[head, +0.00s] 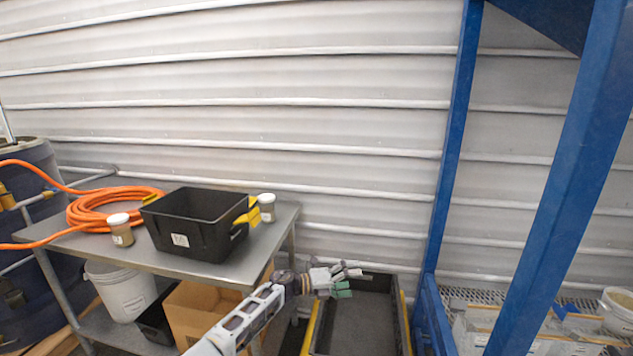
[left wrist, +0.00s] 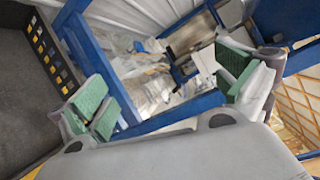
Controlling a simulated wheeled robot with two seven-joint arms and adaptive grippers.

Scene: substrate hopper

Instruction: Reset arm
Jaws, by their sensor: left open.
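My left arm reaches in from the bottom of the head view. The gripper is open and empty. My right gripper is not in either view.
A grey metal table (head: 85,245) at left bears a black bin (head: 185,235) with yellow handles, two jars and a coiled orange hose (head: 95,210). A blue steel frame (head: 452,150) stands right of the gripper. A white bucket (head: 120,295) and cardboard box (head: 205,310) sit below the table.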

